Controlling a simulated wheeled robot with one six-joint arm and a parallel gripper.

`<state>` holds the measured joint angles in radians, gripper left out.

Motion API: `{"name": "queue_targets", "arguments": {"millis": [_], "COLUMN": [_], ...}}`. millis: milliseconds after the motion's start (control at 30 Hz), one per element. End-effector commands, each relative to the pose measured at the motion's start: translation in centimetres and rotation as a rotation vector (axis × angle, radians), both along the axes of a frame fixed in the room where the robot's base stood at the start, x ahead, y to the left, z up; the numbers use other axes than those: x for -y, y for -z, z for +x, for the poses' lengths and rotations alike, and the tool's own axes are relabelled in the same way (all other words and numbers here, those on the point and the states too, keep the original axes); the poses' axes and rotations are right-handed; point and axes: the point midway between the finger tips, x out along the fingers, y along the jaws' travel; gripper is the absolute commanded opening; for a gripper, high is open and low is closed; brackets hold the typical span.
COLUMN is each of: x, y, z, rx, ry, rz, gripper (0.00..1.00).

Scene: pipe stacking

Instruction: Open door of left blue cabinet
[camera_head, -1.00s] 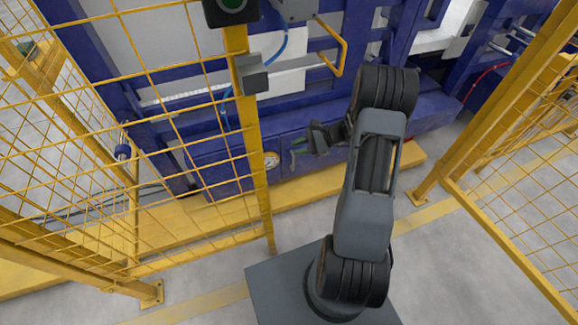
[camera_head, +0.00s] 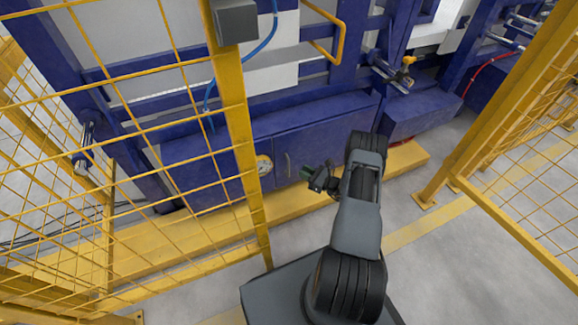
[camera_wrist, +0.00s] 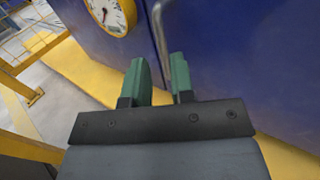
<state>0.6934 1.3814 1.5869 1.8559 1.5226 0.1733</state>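The blue cabinet (camera_head: 325,135) is a low box at the foot of the blue machine. Its door has a thin grey vertical handle (camera_head: 287,163), just right of a round gauge. In the wrist view the handle (camera_wrist: 160,35) is a grey bar that runs down toward the gap between my fingers. My gripper (camera_head: 306,170) is in front of the door, close to the handle on its right in the head view. In the wrist view my gripper (camera_wrist: 160,70) has its two green fingers apart, with no visible grip. Whether the handle lies between them in depth is unclear. The door looks shut.
A yellow mesh fence with a post (camera_head: 240,130) stands close on the left. Another yellow fence (camera_head: 505,120) stands on the right. A yellow floor-level platform (camera_head: 285,207) runs below the cabinet. The gauge (camera_wrist: 110,12) is left of the handle. Grey floor is open at right.

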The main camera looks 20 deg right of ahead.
Motion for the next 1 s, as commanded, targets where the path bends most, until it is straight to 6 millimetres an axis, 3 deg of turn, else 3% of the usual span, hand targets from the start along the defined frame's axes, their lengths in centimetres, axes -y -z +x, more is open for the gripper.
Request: {"name": "queue_targets", "arguments": {"millis": [200, 400, 933, 1000], "x": [-2.3, -3.5, -4.2, -4.2], "y": [0.2, 0.1, 0.0, 0.0], "z": [3.4, 5.5, 6.7, 6.7], "rx": [0.002, 0.000, 0.000, 0.000], "ry": [-0.002, 0.001, 0.003, 0.003], "rz": [-0.002, -0.002, -0.001, -0.001], "gripper": [0.23, 0.23, 0.23, 0.18]}}
